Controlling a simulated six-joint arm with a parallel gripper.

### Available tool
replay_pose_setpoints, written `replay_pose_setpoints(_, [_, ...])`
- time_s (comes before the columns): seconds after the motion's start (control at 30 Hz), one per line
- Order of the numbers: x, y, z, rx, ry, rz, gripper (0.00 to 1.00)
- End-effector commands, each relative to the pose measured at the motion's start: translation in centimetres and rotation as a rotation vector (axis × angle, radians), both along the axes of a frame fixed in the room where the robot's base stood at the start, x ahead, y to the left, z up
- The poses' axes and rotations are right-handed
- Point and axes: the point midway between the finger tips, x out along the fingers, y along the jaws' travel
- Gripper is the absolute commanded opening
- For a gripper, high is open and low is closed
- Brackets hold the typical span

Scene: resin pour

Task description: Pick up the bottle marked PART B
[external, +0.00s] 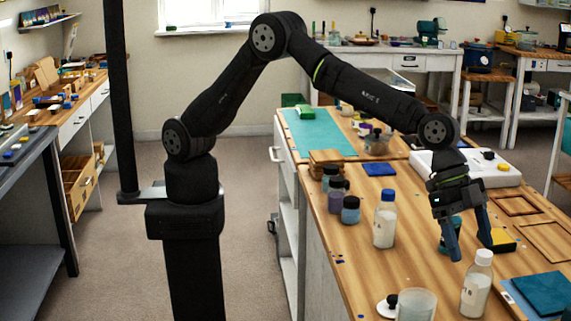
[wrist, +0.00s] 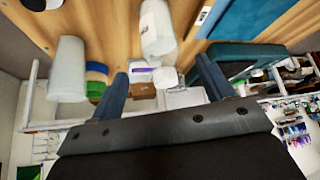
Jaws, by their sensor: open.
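A translucent bottle with a white cap (external: 477,284) stands upright near the front of the wooden bench. Its label mark is too small to read surely. In the wrist view this bottle (wrist: 157,32) lies ahead of the gap between the fingers, its cap toward me. A second bottle with a blue cap (external: 385,222) stands farther left and back; its label is also unreadable. My gripper (external: 469,250) is open and empty, pointing down, above and slightly behind the white-capped bottle. Its blue fingers (wrist: 163,75) appear on either side of the cap in the wrist view, apart from it.
A clear cup (external: 416,304) stands left of the white-capped bottle; it also shows in the wrist view (wrist: 68,65). A dark-knobbed white lid (external: 388,306) lies beside it. A dark teal block (external: 543,293) lies to the right. Small jars (external: 350,211) line the left edge.

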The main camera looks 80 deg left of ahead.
Motion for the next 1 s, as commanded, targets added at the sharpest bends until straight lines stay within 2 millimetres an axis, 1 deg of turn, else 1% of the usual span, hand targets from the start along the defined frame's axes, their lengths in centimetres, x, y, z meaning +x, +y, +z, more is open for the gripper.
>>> replay_pose_setpoints(0.03, [0.2,-0.4,-0.8,0.002,0.002,-0.001,0.74])
replay_pose_setpoints(0.1, [0.3,-0.8,-1.4,0.002,0.002,-0.001,0.74])
replay_pose_setpoints(0.33, [0.6,-1.5,-2.6,0.002,0.002,-0.001,0.74])
replay_pose_setpoints(0.5, [1.2,-2.5,-4.7,0.002,0.001,-0.001,0.74])
replay_pose_setpoints(0.63, [1.5,-3.3,-5.9,0.002,0.000,-0.001,0.74])
replay_pose_setpoints(0.73, [1.6,-3.6,-6.4,0.001,0.000,-0.001,0.74])
replay_pose_setpoints(0.97, [1.6,-3.7,-6.5,0.001,-0.001,0.000,0.74])
replay_pose_setpoints(1.0, [1.6,-3.7,-6.5,0.001,-0.001,0.000,0.70])
